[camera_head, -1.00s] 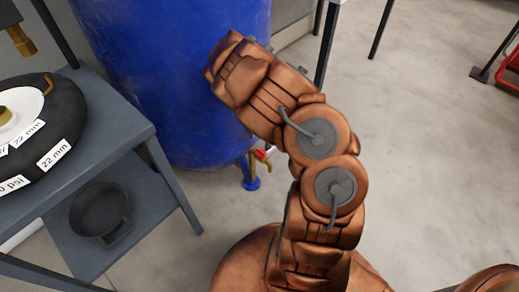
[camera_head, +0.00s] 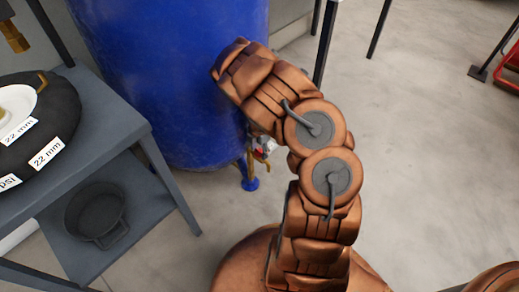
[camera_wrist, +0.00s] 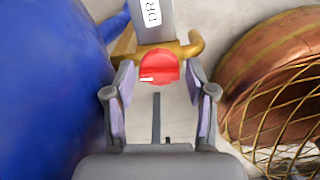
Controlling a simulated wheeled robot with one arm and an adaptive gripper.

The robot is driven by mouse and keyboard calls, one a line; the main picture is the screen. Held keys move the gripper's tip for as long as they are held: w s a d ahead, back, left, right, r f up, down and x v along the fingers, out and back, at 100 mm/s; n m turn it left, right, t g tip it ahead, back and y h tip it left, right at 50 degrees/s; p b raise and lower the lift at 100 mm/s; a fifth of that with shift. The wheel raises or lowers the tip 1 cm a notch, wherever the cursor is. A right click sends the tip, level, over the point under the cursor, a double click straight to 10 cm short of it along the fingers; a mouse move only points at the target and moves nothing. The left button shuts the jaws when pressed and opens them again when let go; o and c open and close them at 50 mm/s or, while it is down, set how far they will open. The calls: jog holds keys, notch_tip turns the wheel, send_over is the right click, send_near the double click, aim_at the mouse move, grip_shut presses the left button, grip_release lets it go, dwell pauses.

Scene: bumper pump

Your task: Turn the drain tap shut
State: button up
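The drain tap's red handle (camera_wrist: 159,67) is round with a small white mark, on a brass body (camera_wrist: 190,47). In the head view the red handle (camera_head: 261,152) shows low on the blue tank, partly covered by my arm. My gripper (camera_wrist: 159,84) is open, with one finger on each side of the red handle. I cannot tell whether the fingers touch it. A grey plate (camera_wrist: 153,20) with a white label starting "DR" stands just beyond the handle. In the head view most of my gripper is hidden behind my arm.
The blue tank (camera_head: 170,70) fills the area left of the tap. A grey two-level table (camera_head: 105,125) stands at left, with a black ring-shaped item (camera_head: 65,110) on top and a black pan (camera_head: 97,210) below. Open floor (camera_head: 430,170) lies to the right.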

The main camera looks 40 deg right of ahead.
aim_at(259, 150)
jog(key=c, duration=0.8)
jog(key=shift+r+n+p, duration=0.1)
jog(key=shift+n+p, duration=0.3)
jog(key=shift+n, duration=0.4)
jog(key=o, duration=1.1)
jog(key=shift+o, duration=0.2)
notch_tip(259, 150, up, 12)
